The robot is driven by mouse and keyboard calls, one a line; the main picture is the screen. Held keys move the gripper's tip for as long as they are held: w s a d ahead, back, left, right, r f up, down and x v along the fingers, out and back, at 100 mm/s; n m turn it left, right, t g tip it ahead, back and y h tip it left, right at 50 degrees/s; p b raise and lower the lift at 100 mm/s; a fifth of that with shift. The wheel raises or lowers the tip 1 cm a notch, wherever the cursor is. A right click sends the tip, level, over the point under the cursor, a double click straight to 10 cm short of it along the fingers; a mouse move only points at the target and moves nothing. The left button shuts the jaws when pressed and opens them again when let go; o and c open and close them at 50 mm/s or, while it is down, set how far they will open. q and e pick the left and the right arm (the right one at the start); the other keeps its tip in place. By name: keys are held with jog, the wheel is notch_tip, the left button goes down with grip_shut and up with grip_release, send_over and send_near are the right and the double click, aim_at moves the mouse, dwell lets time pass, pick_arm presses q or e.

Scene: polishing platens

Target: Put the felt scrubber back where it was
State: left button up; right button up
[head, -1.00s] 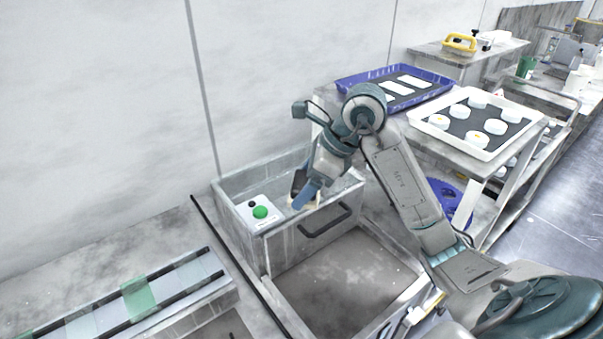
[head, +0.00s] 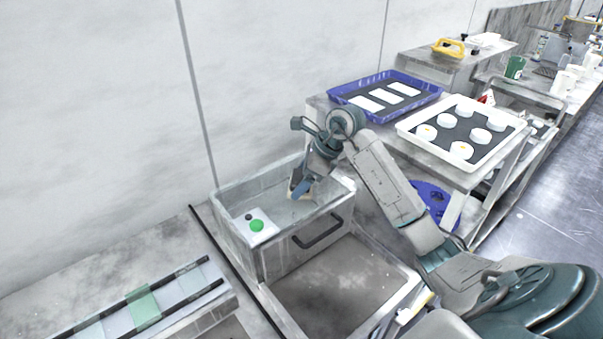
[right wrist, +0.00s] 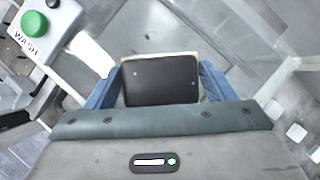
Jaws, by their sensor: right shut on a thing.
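The felt scrubber, a dark block with a pale edge (right wrist: 160,80), sits between my right gripper's blue fingers in the right wrist view. My right gripper (head: 301,188) is shut on it and points down over the grey open-topped basin (head: 278,254). In the head view only a little of the scrubber (head: 294,181) shows beside the fingers. I cannot tell whether it touches the basin floor. My left gripper is not in view.
A white control box with a green button (head: 257,225) sits at the basin's left side. A dark handle (head: 318,232) is on its front wall. To the right are a blue tray (head: 336,97) and a white tray (head: 410,137) with several white discs. A recessed grey area (head: 335,285) lies in front.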

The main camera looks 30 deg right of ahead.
jog(key=shift+f, duration=0.15)
jog(key=shift+f+b, duration=0.1)
jog(key=shift+b, duration=0.25)
jog(key=o, duration=1.1)
jog(key=shift+r, duration=0.2)
jog(key=shift+r+p, duration=0.15)
jog(key=shift+p, duration=0.3)
jog(key=b+v, duration=0.4)
jog(key=v, duration=0.7)
jog(key=shift+s+d+r, duration=0.1)
jog(key=shift+d+r, duration=0.05)
jog(key=shift+r, duration=0.2)
